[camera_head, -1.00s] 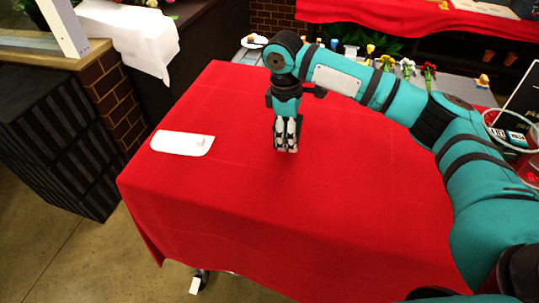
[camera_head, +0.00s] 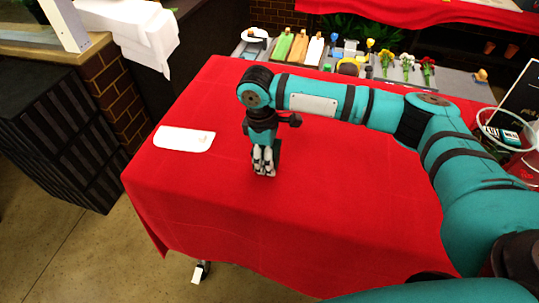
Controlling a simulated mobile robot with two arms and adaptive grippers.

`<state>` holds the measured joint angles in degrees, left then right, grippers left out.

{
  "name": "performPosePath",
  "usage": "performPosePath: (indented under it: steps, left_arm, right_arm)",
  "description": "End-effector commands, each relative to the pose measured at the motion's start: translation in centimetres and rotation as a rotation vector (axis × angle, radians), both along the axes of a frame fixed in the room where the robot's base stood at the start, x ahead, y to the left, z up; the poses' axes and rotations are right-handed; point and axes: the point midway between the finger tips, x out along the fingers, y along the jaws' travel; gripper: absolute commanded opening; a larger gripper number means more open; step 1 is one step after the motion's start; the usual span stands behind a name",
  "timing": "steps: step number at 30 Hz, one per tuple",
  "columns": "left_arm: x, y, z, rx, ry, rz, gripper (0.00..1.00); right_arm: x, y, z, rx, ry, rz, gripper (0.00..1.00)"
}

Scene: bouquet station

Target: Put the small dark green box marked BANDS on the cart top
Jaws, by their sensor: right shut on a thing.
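My right gripper (camera_head: 264,168) points down over the red-covered cart top (camera_head: 350,210), left of its middle. It is shut on a small dark green box (camera_head: 278,147), which shows only as a narrow dark strip behind and right of the fingers. The BANDS marking is hidden. I cannot tell whether the box touches the cloth or is just above it. My left gripper is not in view.
A white tag-like board (camera_head: 183,139) lies on the cloth's left part. A grey counter behind holds coloured strips (camera_head: 298,48) and several flowers (camera_head: 407,63). The cloth's front is clear.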

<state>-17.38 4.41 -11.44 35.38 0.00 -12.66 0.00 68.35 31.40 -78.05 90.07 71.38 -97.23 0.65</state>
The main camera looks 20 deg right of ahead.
Motion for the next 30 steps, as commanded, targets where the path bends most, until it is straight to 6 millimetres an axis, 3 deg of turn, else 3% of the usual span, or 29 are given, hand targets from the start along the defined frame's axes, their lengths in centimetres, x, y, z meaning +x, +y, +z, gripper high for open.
performPosePath:
  steps: [2, 3, 9, 20, 23, 30]
  left_arm:
    - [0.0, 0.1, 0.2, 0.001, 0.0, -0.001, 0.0]
    - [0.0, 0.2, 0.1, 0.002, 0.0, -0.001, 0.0]
    - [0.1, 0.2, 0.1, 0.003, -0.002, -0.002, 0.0]
    - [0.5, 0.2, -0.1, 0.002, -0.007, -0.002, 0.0]
    - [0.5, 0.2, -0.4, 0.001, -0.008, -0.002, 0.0]
    - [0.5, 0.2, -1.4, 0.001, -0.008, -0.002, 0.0]
  right_arm:
    - [0.0, 0.0, -0.2, 0.001, 0.001, 0.0, 0.19]
    - [0.0, 0.0, -0.2, 0.001, 0.001, 0.0, 0.65]
    - [0.0, 0.0, -0.2, 0.0, 0.0, 0.0, 0.89]
    - [0.1, 0.0, 0.4, 0.001, -0.003, 0.0, 0.89]
    - [0.2, 0.2, 1.6, 0.001, -0.003, 0.001, 0.89]
    - [0.5, 0.8, 6.7, 0.002, -0.004, 0.0, 0.89]
